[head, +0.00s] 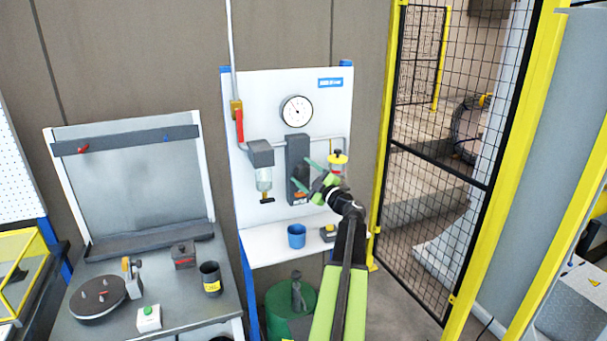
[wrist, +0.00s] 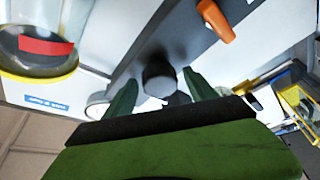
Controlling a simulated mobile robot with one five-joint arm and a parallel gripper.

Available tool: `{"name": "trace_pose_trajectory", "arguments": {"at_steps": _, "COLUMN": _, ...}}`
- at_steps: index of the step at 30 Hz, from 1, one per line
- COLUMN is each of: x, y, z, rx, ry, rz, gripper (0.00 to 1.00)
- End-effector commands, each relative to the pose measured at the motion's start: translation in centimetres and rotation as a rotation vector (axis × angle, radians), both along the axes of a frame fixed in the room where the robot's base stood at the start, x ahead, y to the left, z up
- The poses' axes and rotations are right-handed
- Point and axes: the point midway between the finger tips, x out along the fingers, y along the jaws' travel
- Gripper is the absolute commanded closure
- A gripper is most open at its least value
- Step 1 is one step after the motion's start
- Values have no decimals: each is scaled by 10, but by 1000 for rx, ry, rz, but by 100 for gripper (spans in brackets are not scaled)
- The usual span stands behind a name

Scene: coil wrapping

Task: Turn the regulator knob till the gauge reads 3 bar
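The round white gauge (head: 297,111) is at the top of the white panel in the head view. Its needle seems to slant up and left, but the numbers are too small to read. Below it is the dark regulator block (head: 296,160). The dark round regulator knob (wrist: 158,78) shows in the wrist view; in the head view I cannot make it out clearly. My gripper (head: 305,173) is at the block's front, and its green fingers stand apart. In the wrist view my gripper (wrist: 160,84) has the knob between its fingertips, with gaps visible on both sides.
A filter bowl unit (head: 262,168) is left of the block; a yellow-topped unit (head: 338,162) is right. An orange part (wrist: 216,20) is near the knob. A red valve handle (head: 239,125) is at upper left. A blue cup (head: 296,236) stands on the shelf below. Yellow-framed fencing (head: 440,150) stands right.

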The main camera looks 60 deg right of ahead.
Motion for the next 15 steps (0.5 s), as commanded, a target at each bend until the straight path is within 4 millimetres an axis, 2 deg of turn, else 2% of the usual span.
{"name": "trace_pose_trajectory", "arguments": {"at_steps": 8, "x": -3, "y": 1, "z": -1, "rx": 0, "ry": 1, "rz": -1, "gripper": 35}}
{"name": "trace_pose_trajectory", "arguments": {"at_steps": 11, "x": -15, "y": 6, "z": -5, "rx": 0, "ry": 1, "rz": -1, "gripper": 35}}
{"name": "trace_pose_trajectory", "arguments": {"at_steps": 15, "x": -47, "y": 17, "z": -14, "rx": 0, "ry": 1, "rz": -3, "gripper": 35}}
